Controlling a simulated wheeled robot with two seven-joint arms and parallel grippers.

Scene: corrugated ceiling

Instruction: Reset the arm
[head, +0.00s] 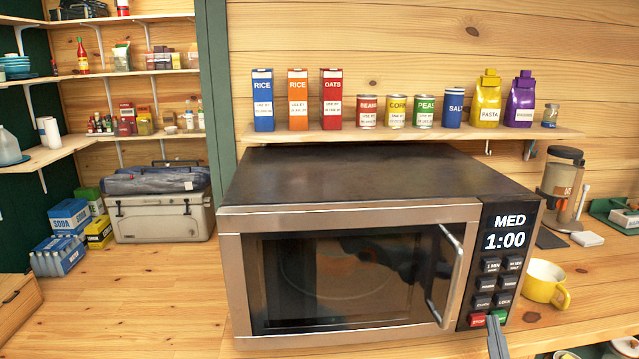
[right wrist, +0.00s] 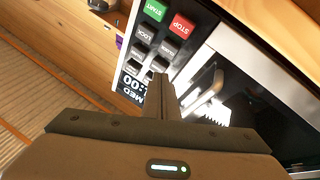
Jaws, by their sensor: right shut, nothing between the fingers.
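My right gripper (head: 497,338) shows at the lower right of the head view, its narrow fingers pointing up just below the microwave's button panel. It is shut and empty. The microwave (head: 340,185) has its door closed, and its display (head: 505,232) reads MED 1:00. The red stop button (head: 478,320) and green start button (head: 499,316) are close to the fingertips; I cannot tell whether they touch. In the right wrist view, the shut fingers (right wrist: 162,92) stand in front of the panel, with the green start button (right wrist: 155,10) and red stop button (right wrist: 182,26) beyond. My left gripper is not in view.
The door handle (head: 445,275) juts out left of the panel. A yellow mug (head: 543,284) stands right of the microwave on the wooden counter (head: 560,325). A shelf (head: 400,135) with boxes and cans runs above. A coffee grinder (head: 562,185) stands at the back right.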

